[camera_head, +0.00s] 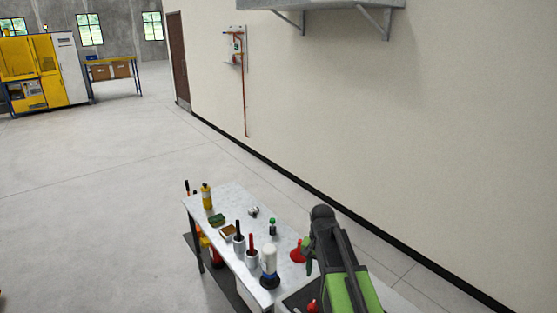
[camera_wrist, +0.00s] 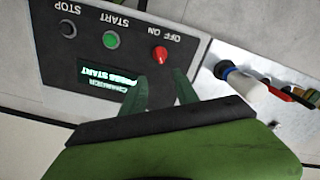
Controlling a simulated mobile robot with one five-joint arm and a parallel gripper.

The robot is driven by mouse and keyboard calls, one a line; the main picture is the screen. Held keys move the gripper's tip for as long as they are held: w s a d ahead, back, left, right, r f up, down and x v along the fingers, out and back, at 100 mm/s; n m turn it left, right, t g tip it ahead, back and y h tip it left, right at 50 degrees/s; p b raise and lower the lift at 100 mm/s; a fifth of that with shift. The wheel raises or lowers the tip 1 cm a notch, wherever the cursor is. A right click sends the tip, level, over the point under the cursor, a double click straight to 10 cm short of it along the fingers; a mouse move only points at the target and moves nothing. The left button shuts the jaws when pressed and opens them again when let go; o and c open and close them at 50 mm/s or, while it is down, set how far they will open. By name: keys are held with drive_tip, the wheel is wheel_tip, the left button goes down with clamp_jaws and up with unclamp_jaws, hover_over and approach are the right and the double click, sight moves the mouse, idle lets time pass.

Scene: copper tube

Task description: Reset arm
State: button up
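My arm reaches in from the lower right in the head view, over the near end of the workbench (camera_head: 228,199). My gripper (camera_head: 309,258) is small and partly hidden there. In the wrist view the two green fingers of my gripper (camera_wrist: 160,88) stand apart with nothing between them. They are in front of a dark control panel (camera_wrist: 165,45), seen upside down. The panel has a red OFF/ON knob (camera_wrist: 160,54), a lit green START button (camera_wrist: 111,40), a STOP button (camera_wrist: 67,28) and a lit display (camera_wrist: 108,75) reading "PRESS START". I cannot tell whether the fingers touch the panel.
A copper pipe (camera_head: 245,105) runs down the wall.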

drive_tip(key=shift+n, duration=0.5)
drive_tip(key=s+f+b, duration=0.2)
drive_tip(key=f+b, duration=0.1)
drive_tip(key=f, duration=0.1)
drive_tip(key=s+f+b, duration=0.2)
drive_tip(key=f+b, duration=0.1)
drive_tip(key=s+f+b, duration=0.2)
drive_tip(key=f+b, duration=0.1)
drive_tip(key=f, duration=0.1)
drive_tip(key=shift+f, duration=0.3)
drive_tip(key=s+b, duration=0.1)
drive_tip(key=s+f+n+b, duration=0.1)
drive_tip(key=shift+s+d+f, duration=0.1)
drive_tip(key=shift+s+f, duration=0.2)
drive_tip(key=shift+s, duration=0.05)
drive_tip(key=s+n, duration=0.1)
drive_tip(key=s+r+n, duration=0.1)
drive_tip(key=shift+s+n+p, duration=0.15)
drive_tip(key=shift+n+p, duration=0.2)
drive_tip(key=shift+n, duration=0.35)
